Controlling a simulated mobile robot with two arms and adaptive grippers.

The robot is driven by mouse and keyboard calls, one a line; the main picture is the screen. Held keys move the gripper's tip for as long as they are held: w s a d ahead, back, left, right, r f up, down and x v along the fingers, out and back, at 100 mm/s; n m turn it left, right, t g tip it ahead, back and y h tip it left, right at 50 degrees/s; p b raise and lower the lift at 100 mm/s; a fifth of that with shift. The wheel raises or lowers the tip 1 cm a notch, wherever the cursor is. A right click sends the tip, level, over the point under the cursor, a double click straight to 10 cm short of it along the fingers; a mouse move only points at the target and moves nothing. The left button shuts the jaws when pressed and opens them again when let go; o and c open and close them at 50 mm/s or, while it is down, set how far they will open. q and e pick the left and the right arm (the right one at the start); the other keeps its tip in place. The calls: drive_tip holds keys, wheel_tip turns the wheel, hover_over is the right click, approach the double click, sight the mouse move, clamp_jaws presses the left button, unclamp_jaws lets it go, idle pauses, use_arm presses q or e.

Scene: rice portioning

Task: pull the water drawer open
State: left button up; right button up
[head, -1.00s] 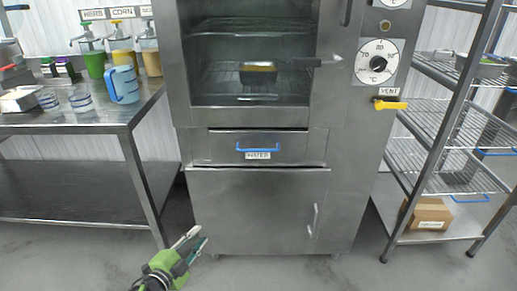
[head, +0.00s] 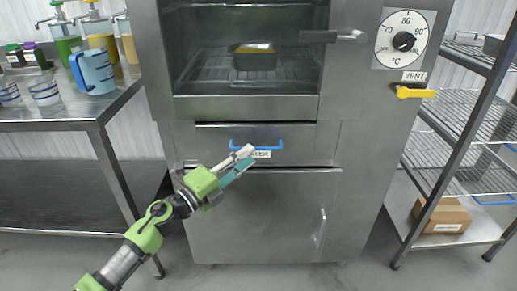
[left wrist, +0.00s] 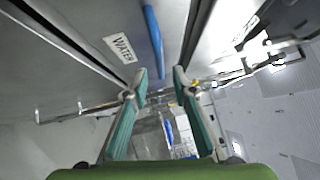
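The water drawer (head: 215,147) is a flat steel front in the middle of the cabinet, with a blue bar handle (head: 256,145) and a WATER label. It looks shut. My left gripper (head: 246,160) is in front of the drawer, just below the handle, and partly covers the label. In the left wrist view its two teal fingers (left wrist: 160,80) are spread apart with nothing between them. The blue handle (left wrist: 154,40) runs ahead of the fingertips there, and the label (left wrist: 120,47) is to its left. I cannot tell whether a finger touches the handle. My right gripper is not in view.
Above the drawer is a glass-fronted chamber with a dark tin (head: 254,58) on a rack. A dial (head: 404,40) and a yellow vent lever (head: 415,92) are at right. A steel table (head: 75,112) stands left, a wire shelf (head: 465,150) right.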

sight(259, 148)
use_arm(q)
drive_tip(key=x, duration=0.5)
drive_tip(key=shift+w+d+b, duration=0.1)
drive_tip(key=shift+w+b, duration=0.05)
drive_tip(key=shift+b, duration=0.15)
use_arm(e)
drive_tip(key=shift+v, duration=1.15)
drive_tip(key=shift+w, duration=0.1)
use_arm(q)
clamp_jaws()
